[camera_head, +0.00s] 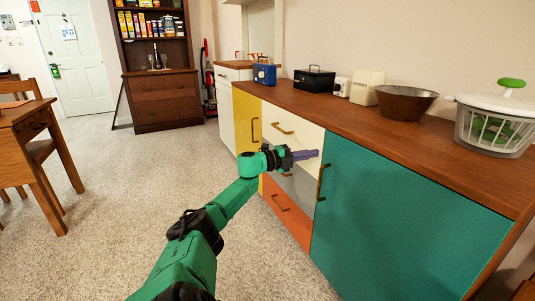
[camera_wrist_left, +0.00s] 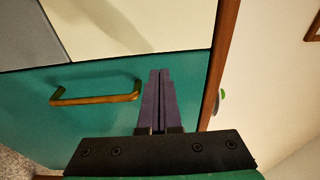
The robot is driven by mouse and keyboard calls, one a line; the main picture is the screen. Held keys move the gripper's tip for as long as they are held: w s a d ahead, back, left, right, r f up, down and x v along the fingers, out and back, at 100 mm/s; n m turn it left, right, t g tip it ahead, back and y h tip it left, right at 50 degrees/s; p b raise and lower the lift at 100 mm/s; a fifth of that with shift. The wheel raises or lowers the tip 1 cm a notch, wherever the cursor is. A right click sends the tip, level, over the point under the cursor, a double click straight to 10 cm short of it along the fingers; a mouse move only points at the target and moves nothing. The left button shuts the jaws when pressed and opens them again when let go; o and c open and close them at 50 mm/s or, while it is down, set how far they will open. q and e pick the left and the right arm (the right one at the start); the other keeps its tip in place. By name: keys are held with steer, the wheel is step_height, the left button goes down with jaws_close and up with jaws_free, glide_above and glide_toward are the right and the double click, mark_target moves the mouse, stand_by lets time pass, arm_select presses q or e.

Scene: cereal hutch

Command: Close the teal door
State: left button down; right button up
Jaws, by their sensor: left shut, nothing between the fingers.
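The teal door (camera_head: 410,215) is the right front panel of the sideboard. It looks flush or nearly flush with the front; I cannot tell if a small gap remains. Its brass handle (camera_head: 322,182) stands upright near its left edge. My left gripper (camera_head: 317,153) is shut and empty, its purple fingers pointing at the door's upper left corner, just above the handle. In the left wrist view, the shut fingers (camera_wrist_left: 158,75) lie over the teal door (camera_wrist_left: 30,100) near its edge, beside the handle (camera_wrist_left: 95,95). I cannot tell whether they touch it. My right gripper is out of view.
The wooden counter (camera_head: 300,101) carries a metal bowl (camera_head: 405,102), a salad spinner (camera_head: 497,125), a black box (camera_head: 314,79) and a blue box (camera_head: 264,74). White, grey and orange drawers (camera_head: 287,212) and a yellow door (camera_head: 248,120) adjoin. Carpet (camera_head: 120,210) lies clear at left.

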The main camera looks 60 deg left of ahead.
arm_select(q)
steer(key=s+a+b, duration=0.4)
steer(key=s+a, duration=0.3)
steer(key=a, duration=0.1)
steer(key=shift+s+f, duration=0.25)
steer(key=shift+f, duration=0.05)
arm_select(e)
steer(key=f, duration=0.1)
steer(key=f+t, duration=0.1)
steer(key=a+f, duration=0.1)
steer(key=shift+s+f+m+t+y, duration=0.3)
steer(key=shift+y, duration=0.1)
